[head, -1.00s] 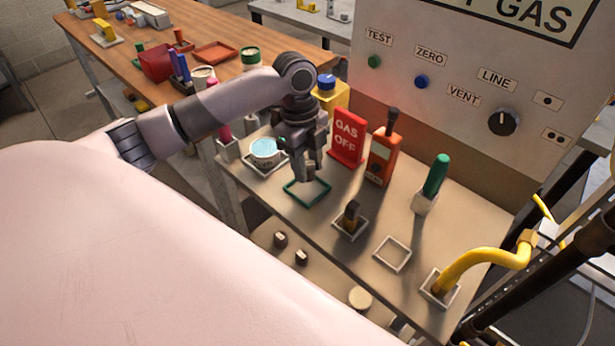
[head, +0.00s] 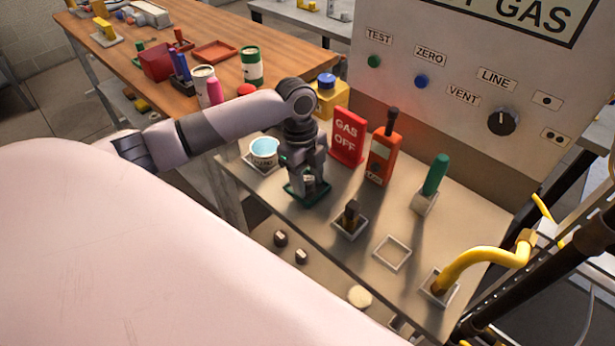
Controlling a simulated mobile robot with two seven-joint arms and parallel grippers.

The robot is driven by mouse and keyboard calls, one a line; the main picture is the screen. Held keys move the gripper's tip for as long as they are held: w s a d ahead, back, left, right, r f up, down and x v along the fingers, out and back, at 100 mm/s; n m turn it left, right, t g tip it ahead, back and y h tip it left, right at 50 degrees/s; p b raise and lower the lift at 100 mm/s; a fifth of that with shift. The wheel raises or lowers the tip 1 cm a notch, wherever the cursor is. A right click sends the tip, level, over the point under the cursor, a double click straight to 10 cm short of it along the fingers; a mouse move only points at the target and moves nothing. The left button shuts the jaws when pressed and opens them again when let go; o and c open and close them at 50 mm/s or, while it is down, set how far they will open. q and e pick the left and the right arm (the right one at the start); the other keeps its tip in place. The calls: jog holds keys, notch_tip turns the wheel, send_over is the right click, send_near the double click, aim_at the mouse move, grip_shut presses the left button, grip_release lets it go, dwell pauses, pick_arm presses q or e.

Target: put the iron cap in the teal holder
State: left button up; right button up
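The teal holder (head: 292,198) is a small square, low-rimmed frame on the beige bench, left of the middle. My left gripper (head: 308,182) points down into it, with its fingertips at the level of the rim. A small grey piece, seemingly the iron cap (head: 308,178), shows between the fingers. The fingers hide most of it, and I cannot tell whether they still grip it or whether it touches the holder's floor. My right gripper is not in view.
Close by stand a white cup (head: 264,150) in a holder, a red GAS OFF sign (head: 348,137), an orange meter (head: 382,155) and a holder with a dark-topped piece (head: 351,218). An empty pale holder (head: 392,252) and a yellow pipe (head: 480,258) are to the right.

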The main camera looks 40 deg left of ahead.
pick_arm(q)
notch_tip(320, 180, up, 12)
jog(key=a, duration=0.1)
jog(key=shift+a+r+b, duration=0.15)
jog(key=shift+a+b, duration=0.2)
jog(key=shift+a, duration=0.05)
dwell(0.6)
